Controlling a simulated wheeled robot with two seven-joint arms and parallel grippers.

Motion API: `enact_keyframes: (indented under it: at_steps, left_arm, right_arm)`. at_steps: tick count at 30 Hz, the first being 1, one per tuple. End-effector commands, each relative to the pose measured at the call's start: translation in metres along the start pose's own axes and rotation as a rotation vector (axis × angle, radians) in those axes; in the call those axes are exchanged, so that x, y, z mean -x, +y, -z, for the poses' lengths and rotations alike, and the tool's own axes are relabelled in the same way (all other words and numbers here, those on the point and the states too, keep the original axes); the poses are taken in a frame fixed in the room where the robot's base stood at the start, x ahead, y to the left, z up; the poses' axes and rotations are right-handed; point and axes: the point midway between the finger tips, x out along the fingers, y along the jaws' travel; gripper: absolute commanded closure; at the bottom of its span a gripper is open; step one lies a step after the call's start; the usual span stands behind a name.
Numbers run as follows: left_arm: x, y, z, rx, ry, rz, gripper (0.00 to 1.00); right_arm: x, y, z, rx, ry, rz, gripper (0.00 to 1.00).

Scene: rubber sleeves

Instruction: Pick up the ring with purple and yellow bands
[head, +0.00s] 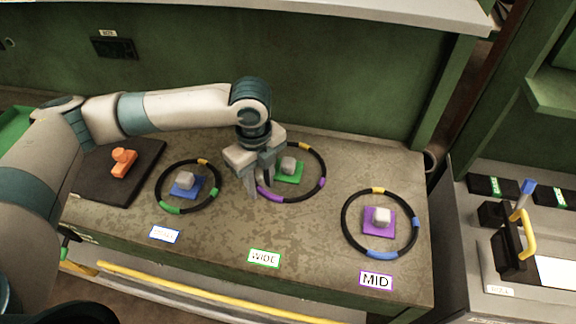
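The ring with purple and yellow bands (325,170) is black and lies on the worktop around a green base with a grey block (289,166). A yellow band shows at its far side and purple bands at its right and near left. My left gripper (257,188) points down over the ring's left rim and hides that part. Its fingers are beside or around the rim. I cannot tell whether they touch or grip it. My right gripper is not in view.
A ring with green and yellow bands (158,189) lies left around a blue base (187,189). A ring with blue and yellow bands (345,229) lies right around a purple base (379,230). An orange piece (123,162) sits on a dark mat (97,183).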

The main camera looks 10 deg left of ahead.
Motion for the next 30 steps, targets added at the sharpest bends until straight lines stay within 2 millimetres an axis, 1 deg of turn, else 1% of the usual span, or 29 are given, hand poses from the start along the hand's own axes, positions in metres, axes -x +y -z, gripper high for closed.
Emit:
enact_keyframes:
  at_steps: [4,17,18,21,30]
  left_arm:
    - [-0.0062,-0.0001,0.0004,-0.001,0.001,0.001,0.7]
    - [-0.0064,-0.0002,0.0004,-0.001,0.0,0.001,0.7]
    - [-0.0063,-0.0002,0.0004,-0.001,0.0,0.001,0.79]
    - [-0.0063,-0.0002,0.0004,-0.001,0.0,0.001,1.0]
    - [-0.0059,-0.0004,0.0003,-0.001,0.0,0.002,1.0]
  right_arm:
    - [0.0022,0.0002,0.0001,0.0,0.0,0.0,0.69]
    - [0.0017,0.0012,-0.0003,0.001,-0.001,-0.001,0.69]
    - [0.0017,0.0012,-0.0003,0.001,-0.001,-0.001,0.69]
    - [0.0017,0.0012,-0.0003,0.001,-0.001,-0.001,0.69]
    - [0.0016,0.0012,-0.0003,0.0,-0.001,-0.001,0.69]
